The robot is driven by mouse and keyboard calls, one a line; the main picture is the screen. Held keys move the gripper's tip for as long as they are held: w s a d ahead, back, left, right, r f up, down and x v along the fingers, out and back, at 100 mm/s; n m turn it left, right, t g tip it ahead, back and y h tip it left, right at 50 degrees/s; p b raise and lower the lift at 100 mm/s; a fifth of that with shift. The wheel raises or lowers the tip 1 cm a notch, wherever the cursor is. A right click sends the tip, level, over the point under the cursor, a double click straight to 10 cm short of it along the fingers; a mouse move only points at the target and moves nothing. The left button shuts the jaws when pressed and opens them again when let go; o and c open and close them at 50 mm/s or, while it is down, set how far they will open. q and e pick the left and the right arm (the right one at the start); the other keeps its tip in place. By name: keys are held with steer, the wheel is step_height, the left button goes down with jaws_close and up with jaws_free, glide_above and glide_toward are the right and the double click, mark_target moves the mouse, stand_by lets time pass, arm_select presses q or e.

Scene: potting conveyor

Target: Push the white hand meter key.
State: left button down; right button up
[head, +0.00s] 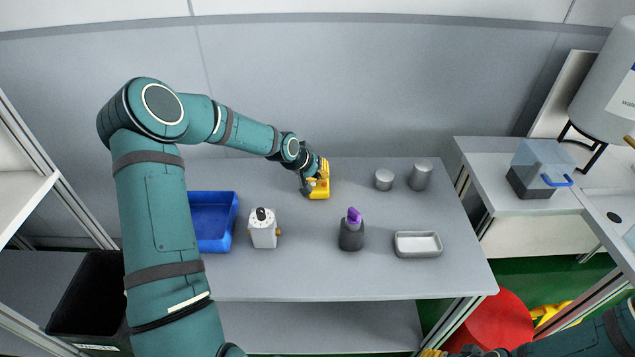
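A yellow device (325,181), perhaps the hand meter, lies at the back middle of the grey table. My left gripper (311,184) is at its left side, with dark fingers over or against its edge. Whether they touch it, and whether they are open or shut, is too small to tell. No white key can be made out on the yellow device; the gripper covers part of it. A white box (264,232) with a black top knob and a brass-coloured side part stands nearer the front. My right gripper (434,352) shows only partly at the bottom edge.
A blue tray (212,243) is at the table's left. A dark pot with a purple-handled tool (352,232), a pale dish (418,252) and two grey cylinders (384,180) (420,175) stand right of centre. The table's front strip is clear.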

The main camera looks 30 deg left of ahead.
mark_target(318, 184)
arm_select(q)
steer(key=shift+f, duration=0.15)
steer(key=shift+f+b, duration=0.3)
steer(key=shift+f, duration=0.15)
stand_by(0.7)
steer(key=shift+r, duration=0.6)
steer(key=shift+p, duration=0.3)
step_height(318, 184, up, 6)
steer(key=p, duration=0.3)
steer(key=shift+p, duration=0.35)
